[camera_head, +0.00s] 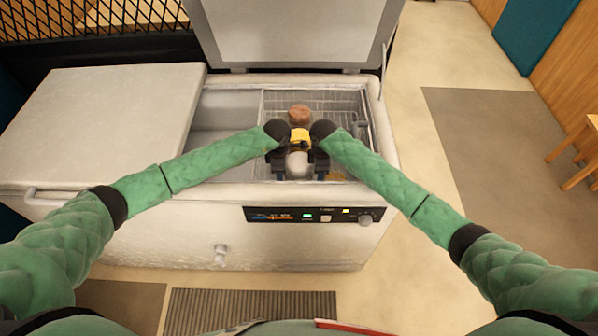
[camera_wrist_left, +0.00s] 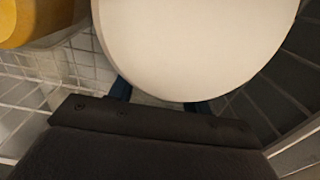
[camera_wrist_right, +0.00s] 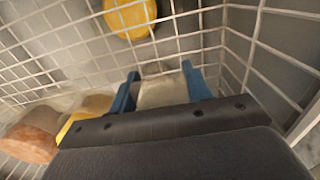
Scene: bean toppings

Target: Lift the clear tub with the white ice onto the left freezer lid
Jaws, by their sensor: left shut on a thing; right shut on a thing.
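The clear tub with the white ice (camera_head: 298,163) is in the wire basket of the open right side of the chest freezer, between my two grippers. Its round white top fills much of the left wrist view (camera_wrist_left: 195,45). My left gripper (camera_head: 278,172) is shut on its left side, and my right gripper (camera_head: 320,172) is shut on its right side. In the right wrist view a pale part of the tub (camera_wrist_right: 162,92) shows between the blue fingers. The left freezer lid (camera_head: 95,120) is closed, flat and bare. Whether the tub touches the basket floor is hidden.
A yellow tub (camera_head: 300,136) and a brown tub (camera_head: 299,114) stand behind the white one. Another yellow tub (camera_wrist_right: 130,18) is on the other side, near the basket's wire wall (camera_wrist_right: 250,50). The raised right lid (camera_head: 290,30) stands behind. An empty freezer bay (camera_head: 222,112) lies left of the basket.

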